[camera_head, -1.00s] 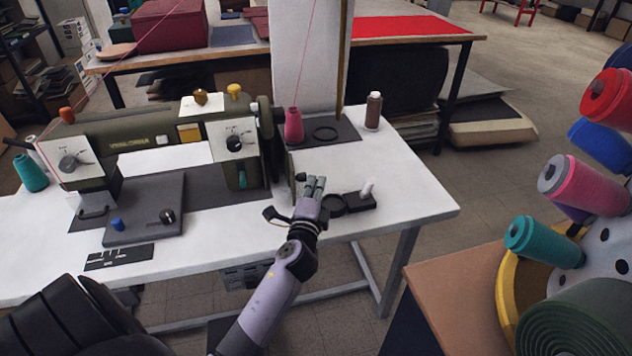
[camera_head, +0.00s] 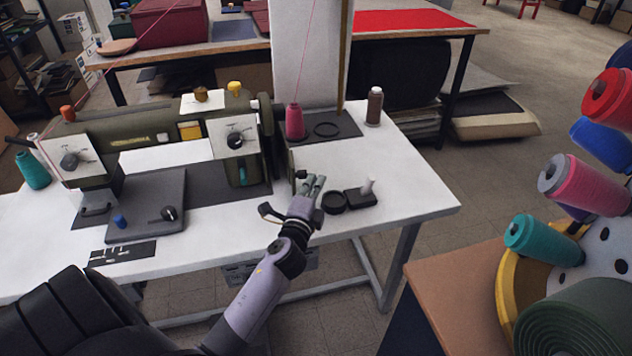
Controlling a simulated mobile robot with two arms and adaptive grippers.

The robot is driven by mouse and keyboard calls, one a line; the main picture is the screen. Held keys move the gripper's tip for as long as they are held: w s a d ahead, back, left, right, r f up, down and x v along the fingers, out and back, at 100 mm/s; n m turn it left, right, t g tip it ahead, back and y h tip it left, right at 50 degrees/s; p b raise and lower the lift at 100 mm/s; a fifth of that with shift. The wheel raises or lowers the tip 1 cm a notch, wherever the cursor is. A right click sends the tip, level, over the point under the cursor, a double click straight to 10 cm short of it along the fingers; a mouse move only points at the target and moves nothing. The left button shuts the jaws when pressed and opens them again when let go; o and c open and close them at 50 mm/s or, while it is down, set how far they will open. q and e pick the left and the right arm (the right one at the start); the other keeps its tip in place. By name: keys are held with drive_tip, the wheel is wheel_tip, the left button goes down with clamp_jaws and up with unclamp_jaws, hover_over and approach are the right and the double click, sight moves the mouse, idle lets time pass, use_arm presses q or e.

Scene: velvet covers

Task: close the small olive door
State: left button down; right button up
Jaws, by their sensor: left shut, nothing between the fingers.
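The olive sewing machine (camera_head: 150,125) stands on the white table. The small olive door (camera_head: 284,160) appears as a thin, dark, nearly edge-on panel at the machine's right end. I cannot tell whether it is fully closed. My left gripper (camera_head: 313,182) is just to the right of that end, low over the table, with its fingers together and empty. I cannot tell whether it touches the door. My right gripper is not in view.
A black ring (camera_head: 334,203) and a small dark block (camera_head: 360,196) with a pale peg lie right of my gripper. A pink spool (camera_head: 295,122) and a brown spool (camera_head: 374,106) stand behind. A thread stand with a teal spool (camera_head: 541,240) is at the right.

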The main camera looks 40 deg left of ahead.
sight(295, 189)
use_arm(q)
drive_tip(key=shift+s+a+m+t+h+p, duration=0.25)
drive_tip(key=shift+s+m+h+p, duration=0.25)
drive_tip(key=shift+h, duration=0.35)
drive_tip(key=shift+s+a+m+t+h+p, duration=0.25)
drive_tip(key=shift+s+m+h, duration=0.3)
drive_tip(key=shift+h, duration=0.3)
drive_tip(key=m+h, duration=0.2)
drive_tip(key=h, duration=0.1)
drive_tip(key=s+a+m+h, duration=0.1)
drive_tip(key=h, duration=0.1)
drive_tip(key=shift+s+a, duration=0.15)
drive_tip(key=shift+s, duration=0.2)
drive_tip(key=shift+s+a+m, duration=0.25)
drive_tip(key=shift+s+a+m+g+h, duration=0.15)
drive_tip(key=shift+s+a+m+h, duration=0.15)
drive_tip(key=shift+h, duration=0.3)
drive_tip(key=shift+s+a+m+g+h, duration=0.2)
drive_tip(key=shift+m+h, duration=0.2)
drive_tip(key=shift+h, duration=0.2)
drive_tip(key=shift+s+a, duration=0.35)
drive_tip(key=shift+a, duration=0.5)
drive_tip(key=shift+s+a, duration=0.35)
drive_tip(key=shift+a, duration=0.45)
